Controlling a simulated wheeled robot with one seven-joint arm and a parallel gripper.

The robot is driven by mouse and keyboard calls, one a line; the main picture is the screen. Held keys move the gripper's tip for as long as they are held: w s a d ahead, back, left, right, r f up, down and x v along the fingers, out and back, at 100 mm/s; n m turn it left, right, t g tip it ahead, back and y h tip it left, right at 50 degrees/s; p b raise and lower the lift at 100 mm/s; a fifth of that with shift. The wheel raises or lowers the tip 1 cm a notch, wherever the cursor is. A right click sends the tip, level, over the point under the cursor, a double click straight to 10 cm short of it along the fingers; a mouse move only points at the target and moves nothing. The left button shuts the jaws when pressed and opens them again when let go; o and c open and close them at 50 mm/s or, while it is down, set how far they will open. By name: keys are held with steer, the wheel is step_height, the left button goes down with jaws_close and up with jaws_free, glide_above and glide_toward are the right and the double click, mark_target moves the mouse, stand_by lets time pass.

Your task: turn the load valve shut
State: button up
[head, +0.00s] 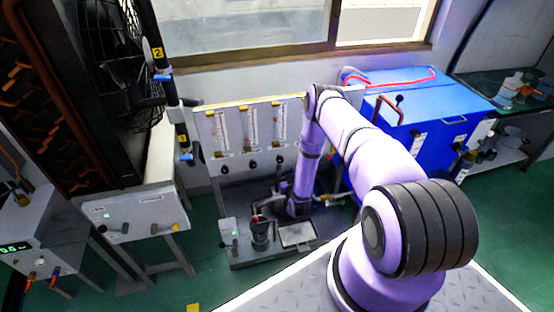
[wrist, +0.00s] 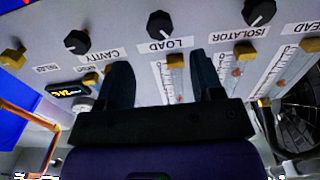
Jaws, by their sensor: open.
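In the wrist view the panel appears upside down. The load valve (wrist: 160,25) is a black round knob with a pale pointer mark, beside its LOAD label (wrist: 168,44). My gripper (wrist: 160,66) is open and empty, with its two dark fingers apart. The load valve lies beyond the fingertips, roughly in line with the gap between them, and the fingers are not around it. In the head view my arm reaches down in front of the pale flow panel (head: 204,140); my fingers cannot be made out clearly there.
The cavity knob (wrist: 77,42) and isolator knob (wrist: 259,12) flank the load valve. Flow tubes with brass fittings (wrist: 244,53) are close to my fingers. A blue cabinet (head: 440,100) stands right of the panel. Small equipment (head: 260,232) stands on the low platform below the panel.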

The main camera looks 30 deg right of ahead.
mark_target(281, 161)
steer(key=x, duration=0.9)
steer(key=shift+w, duration=0.1)
steer(key=c, duration=0.9)
